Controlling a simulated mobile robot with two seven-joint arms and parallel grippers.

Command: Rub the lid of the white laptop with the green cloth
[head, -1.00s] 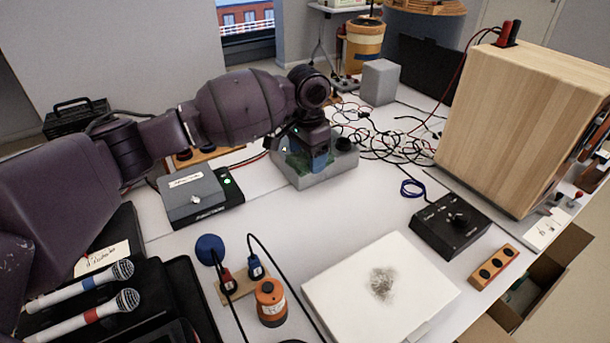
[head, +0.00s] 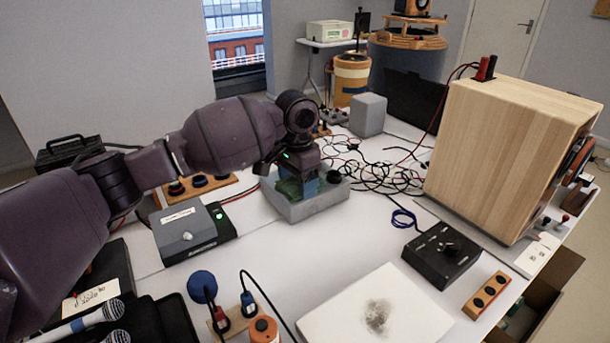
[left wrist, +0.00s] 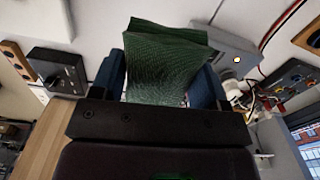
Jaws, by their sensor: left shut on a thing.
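The white laptop (head: 345,322) lies closed at the bottom of the head view, with a dark grey smudge (head: 378,314) on its lid. My left gripper (head: 306,186) is shut on the green cloth (head: 289,187), at a grey open-topped box (head: 309,208) behind the laptop. The left wrist view shows the folded green cloth (left wrist: 165,62) between the blue fingers. I cannot tell whether the cloth touches the box. My right gripper is not in view.
A black knob box (head: 440,255) and an orange block (head: 487,295) stand right of the laptop. An orange-capped container (head: 264,329) and a cable stand left of it. A wooden speaker (head: 505,150) stands at the right. Bare table lies between box and laptop.

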